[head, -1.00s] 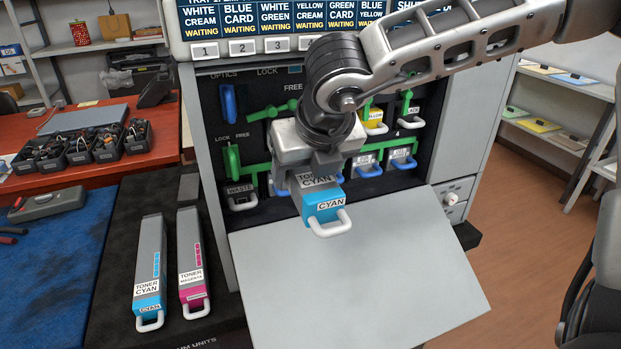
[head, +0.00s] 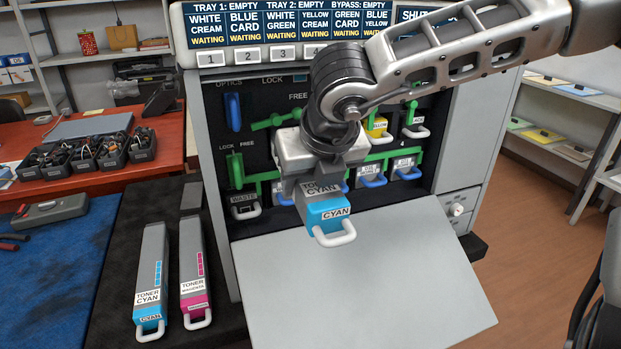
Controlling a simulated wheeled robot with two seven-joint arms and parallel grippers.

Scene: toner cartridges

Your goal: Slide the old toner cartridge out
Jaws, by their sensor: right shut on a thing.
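The old cyan toner cartridge (head: 326,209) sticks out of the front of the printer (head: 215,130), with its blue end and white handle over the open front door. My right gripper (head: 322,180) reaches down from above and is shut on the cartridge's grey body behind the blue end. The cartridge's rear part is hidden behind the gripper and arm. Another cyan toner cartridge (head: 150,280) lies on the dark surface at the left, next to a magenta one (head: 193,270). My left gripper is not in view.
The lowered door (head: 370,280) is bare below the cartridge. Green levers (head: 235,170), a yellow cartridge (head: 377,128) and a waste unit (head: 244,205) sit in the printer bay around my gripper. A red desk with several black bins (head: 85,155) stands at the left.

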